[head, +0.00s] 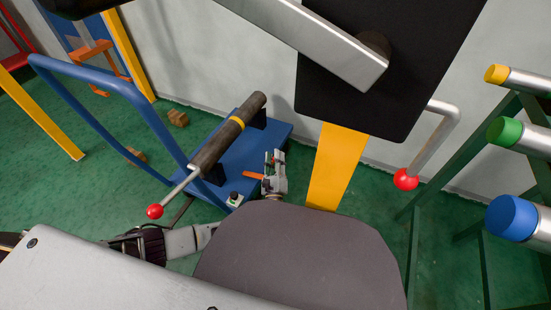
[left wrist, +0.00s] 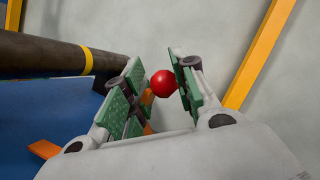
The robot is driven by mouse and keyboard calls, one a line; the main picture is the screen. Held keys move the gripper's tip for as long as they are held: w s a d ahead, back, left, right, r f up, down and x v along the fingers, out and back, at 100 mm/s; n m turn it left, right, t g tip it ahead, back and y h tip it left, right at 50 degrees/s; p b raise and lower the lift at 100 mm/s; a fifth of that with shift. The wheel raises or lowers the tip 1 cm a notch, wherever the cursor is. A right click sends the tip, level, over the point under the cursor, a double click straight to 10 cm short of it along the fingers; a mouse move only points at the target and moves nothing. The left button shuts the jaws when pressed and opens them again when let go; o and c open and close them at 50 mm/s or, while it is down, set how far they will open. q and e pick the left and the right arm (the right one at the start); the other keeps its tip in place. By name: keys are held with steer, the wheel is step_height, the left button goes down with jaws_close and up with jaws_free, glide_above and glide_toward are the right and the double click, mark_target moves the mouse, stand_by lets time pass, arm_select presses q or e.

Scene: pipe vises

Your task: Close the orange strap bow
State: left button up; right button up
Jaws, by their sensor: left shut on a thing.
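A piece of orange shows behind the fingers, and an orange tab (left wrist: 45,149) shows at lower left. The same tab (head: 254,175) shows beside the gripper in the head view. These look like parts of the orange strap bow; most of it is hidden. My right gripper is not in view.
The blue base (head: 250,150) carries the yellow-banded pipe and a handle with a red ball (head: 155,211). A black panel (head: 385,75) on a yellow post (head: 337,170) stands to the right. Capped pipes (head: 510,217) lie on a rack at far right.

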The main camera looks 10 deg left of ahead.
arm_select(q)
steer(key=shift+d+r, duration=0.15)
steer(key=shift+r, duration=0.15)
jaws_close()
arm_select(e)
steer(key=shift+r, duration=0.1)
